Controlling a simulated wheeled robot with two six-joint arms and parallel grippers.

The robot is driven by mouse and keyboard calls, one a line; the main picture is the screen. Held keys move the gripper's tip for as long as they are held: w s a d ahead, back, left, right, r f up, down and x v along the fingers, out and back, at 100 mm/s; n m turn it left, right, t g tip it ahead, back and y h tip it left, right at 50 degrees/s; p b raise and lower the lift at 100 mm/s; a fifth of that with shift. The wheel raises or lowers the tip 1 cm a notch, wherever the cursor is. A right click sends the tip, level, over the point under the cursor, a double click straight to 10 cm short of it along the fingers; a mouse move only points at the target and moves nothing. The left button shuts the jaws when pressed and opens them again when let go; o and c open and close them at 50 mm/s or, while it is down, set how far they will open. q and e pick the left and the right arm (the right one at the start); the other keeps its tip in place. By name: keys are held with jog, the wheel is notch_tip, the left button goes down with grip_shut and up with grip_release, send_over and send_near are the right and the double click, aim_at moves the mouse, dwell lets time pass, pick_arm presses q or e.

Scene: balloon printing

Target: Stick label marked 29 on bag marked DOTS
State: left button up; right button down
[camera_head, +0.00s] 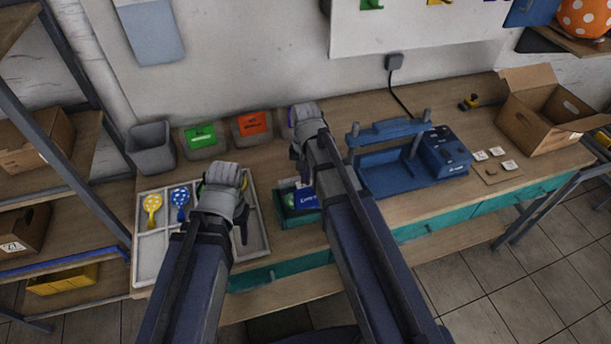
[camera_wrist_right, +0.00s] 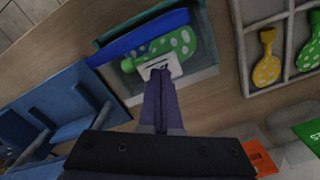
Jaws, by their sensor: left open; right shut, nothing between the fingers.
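In the right wrist view a green balloon with white dots (camera_wrist_right: 182,42) lies in what looks like a clear bag with a blue strip (camera_wrist_right: 135,38). A small white label (camera_wrist_right: 160,66) lies on it; its marking is not legible. My right gripper (camera_wrist_right: 161,74) is shut and empty, its tips right at the label; I cannot tell if they touch. In the head view the bag's blue strip (camera_head: 304,199) shows, and my right gripper (camera_head: 304,185) is partly hidden by its arm. My left gripper (camera_head: 242,228) is open over the divided tray.
The divided tray (camera_head: 148,262) holds yellow and blue dotted balloons. A blue press (camera_head: 385,178) stands right of the bag. A card (camera_head: 490,172) with white labels (camera_head: 497,151) lies near an open carton (camera_head: 545,115). Bins with green and orange signs stand behind.

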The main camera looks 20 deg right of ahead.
jog(key=shift+f+b, duration=0.5)
jog(key=shift+f, duration=0.05)
dwell(1.1)
jog(key=shift+r, duration=0.15)
notch_tip(320, 180, up, 7)
jog(key=p, duration=0.7)
dwell(0.6)
jog(key=s+n, duration=0.6)
jog(key=s, duration=0.4)
jog(key=s+a+f+n+b, duration=0.1)
jog(key=s+a+f+b, duration=0.1)
jog(key=a, duration=0.3)
jog(key=s+a+f+n+h+b, duration=0.1)
jog(key=s+a+f+n+b, duration=0.1)
jog(key=a+f+b, duration=0.2)
jog(key=shift+s+a+f, duration=0.15)
jog(key=shift+a+f, duration=0.1)
jog(key=shift+a, duration=0.5)
